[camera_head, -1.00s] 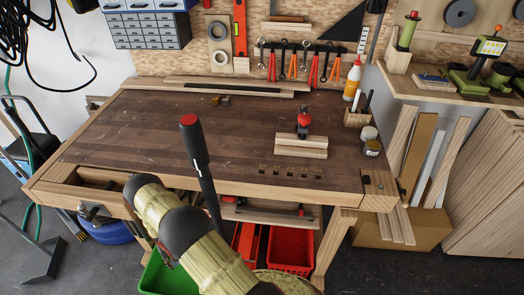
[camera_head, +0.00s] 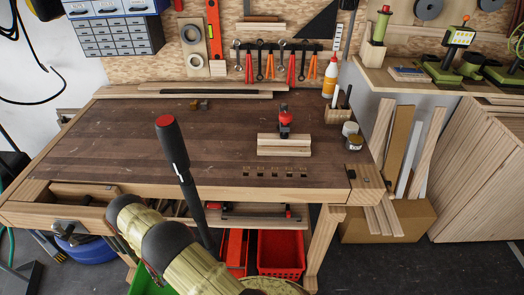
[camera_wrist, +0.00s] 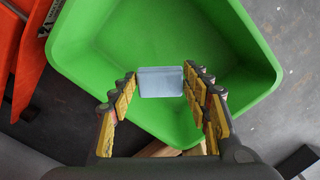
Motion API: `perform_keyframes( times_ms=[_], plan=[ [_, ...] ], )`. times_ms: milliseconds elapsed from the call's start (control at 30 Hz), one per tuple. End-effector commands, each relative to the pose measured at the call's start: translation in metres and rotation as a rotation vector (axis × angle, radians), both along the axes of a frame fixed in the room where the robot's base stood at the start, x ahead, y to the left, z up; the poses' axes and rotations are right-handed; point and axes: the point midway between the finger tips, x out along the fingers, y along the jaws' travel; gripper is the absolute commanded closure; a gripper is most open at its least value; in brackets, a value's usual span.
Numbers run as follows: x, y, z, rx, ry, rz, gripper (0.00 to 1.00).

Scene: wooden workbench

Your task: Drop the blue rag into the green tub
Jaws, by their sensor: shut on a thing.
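The blue rag (camera_wrist: 160,87) shows in the wrist view as a small pale blue, folded-looking piece between the fingers. My gripper (camera_wrist: 159,77) is shut on it, with yellow-padded fingers on both sides. The green tub (camera_wrist: 95,45) fills much of the wrist view; the rag shows against its inside, and the height of the rag above the tub floor is hard to tell. In the head view only a small part of the green tub (camera_head: 152,284) shows at the bottom edge, behind my arm. My gripper and the rag are hidden there.
A red bin (camera_head: 281,254) stands beneath the workbench (camera_head: 110,140), right of the tub. A red object (camera_wrist: 28,65) is beside the tub in the wrist view. A blue container (camera_head: 78,241) is under the bench's left end. Grey floor shows around the tub.

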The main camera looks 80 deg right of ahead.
Motion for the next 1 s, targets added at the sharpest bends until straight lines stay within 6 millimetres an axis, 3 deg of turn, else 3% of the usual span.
perform_keyframes(
  times_ms=[33, 67, 433, 767, 1000],
  plan=[
    [0.000, 0.000, 0.000, 0.000, 0.000, 0.000, 0.73],
    [0.000, 0.000, 0.000, 0.000, 0.000, 0.000, 0.52],
    [0.000, 0.000, 0.000, 0.000, 0.000, 0.000, 0.31],
    [0.000, 0.000, 0.002, 0.000, 0.000, 0.000, 0.31],
    [0.001, 0.000, 0.027, -0.001, -0.001, 0.000, 0.31]
  ],
)
